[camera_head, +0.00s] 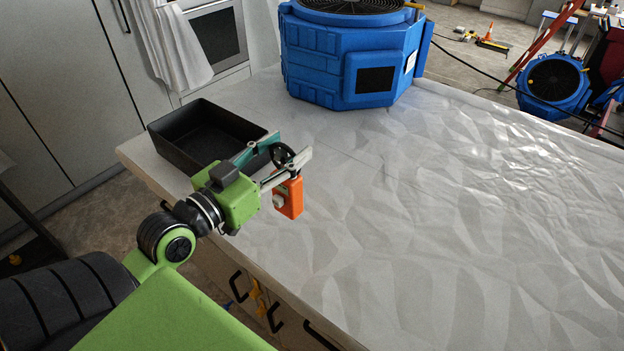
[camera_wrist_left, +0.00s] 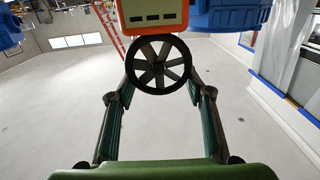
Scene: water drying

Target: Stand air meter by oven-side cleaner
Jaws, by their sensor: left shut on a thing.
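The air meter has an orange body (camera_head: 290,198) and a round black fan head (camera_head: 281,155). My left gripper (camera_head: 280,160) is shut on the fan head, with the orange body hanging below it near the table's left edge. In the left wrist view the fan (camera_wrist_left: 158,64) sits between the fingers, and the meter's orange body with its pale display (camera_wrist_left: 153,12) is cut off by the top edge. The oven-side cleaner is a large blue unit (camera_head: 340,60) at the back of the table, near the oven (camera_head: 217,38). My right gripper is not in view.
A black open tray (camera_head: 165,134) stands on the table's left corner, behind the gripper. The plastic-covered tabletop (camera_head: 450,200) is wrinkled and otherwise clear to the right. Another blue unit (camera_head: 553,84) and a red ladder (camera_head: 542,45) are beyond the table.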

